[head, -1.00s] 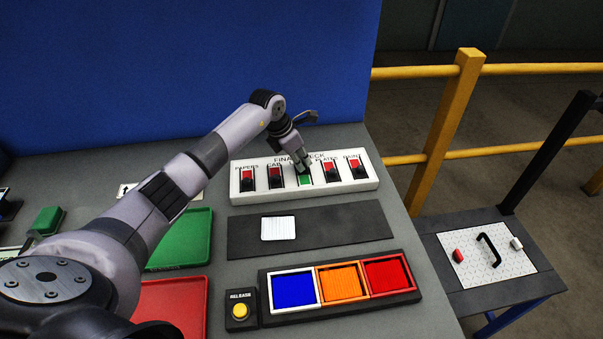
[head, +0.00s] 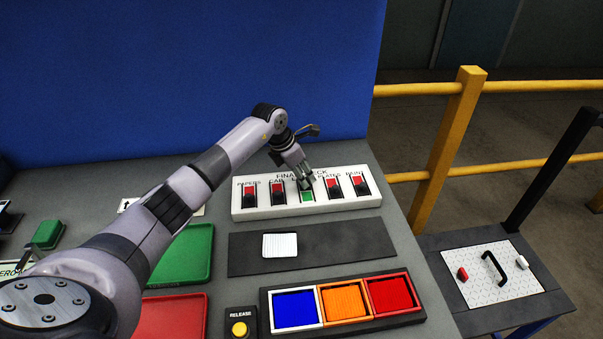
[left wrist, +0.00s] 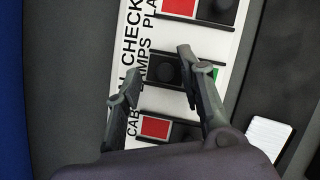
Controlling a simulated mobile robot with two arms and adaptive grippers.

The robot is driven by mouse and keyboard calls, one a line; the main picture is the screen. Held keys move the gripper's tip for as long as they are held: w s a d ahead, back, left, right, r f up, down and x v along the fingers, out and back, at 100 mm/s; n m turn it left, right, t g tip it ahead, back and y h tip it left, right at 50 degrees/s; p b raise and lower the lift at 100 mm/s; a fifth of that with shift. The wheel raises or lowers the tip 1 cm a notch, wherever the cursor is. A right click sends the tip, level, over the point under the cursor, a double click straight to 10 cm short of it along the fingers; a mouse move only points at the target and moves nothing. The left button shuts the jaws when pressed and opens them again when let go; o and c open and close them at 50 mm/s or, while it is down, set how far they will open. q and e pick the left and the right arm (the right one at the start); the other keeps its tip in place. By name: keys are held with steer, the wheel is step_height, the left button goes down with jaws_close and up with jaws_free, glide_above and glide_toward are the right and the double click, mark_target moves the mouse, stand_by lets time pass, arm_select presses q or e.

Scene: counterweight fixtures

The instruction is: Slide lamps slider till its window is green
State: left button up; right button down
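The lamps slider sits in the middle of the white FINAL CHECK panel (head: 240,208). Its window (head: 307,196) shows green on the near side, and it also shows in the left wrist view (left wrist: 215,73). The black knob (left wrist: 167,71) is at the label end of its slot. My left gripper (head: 306,182) is at this slider, hiding the knob and part of the LAMPS label in the head view. In the left wrist view its two fingers (left wrist: 160,63) stand apart, one to each side of the knob; contact cannot be told. My right gripper is not in view.
The neighbouring sliders, cab (head: 278,192) and plates (head: 332,189), show red, as do papers (head: 249,195) and paint (head: 360,184). A dark strip with a white card (head: 280,245) and a block of coloured bins (head: 345,303) lie nearer.

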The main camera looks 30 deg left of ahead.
arm_select(q)
steer(key=shift+r, duration=0.1)
steer(key=v, duration=1.1)
steer(key=shift+r, duration=0.4)
steer(key=shift+s+a, duration=0.1)
steer(key=shift+s, duration=0.05)
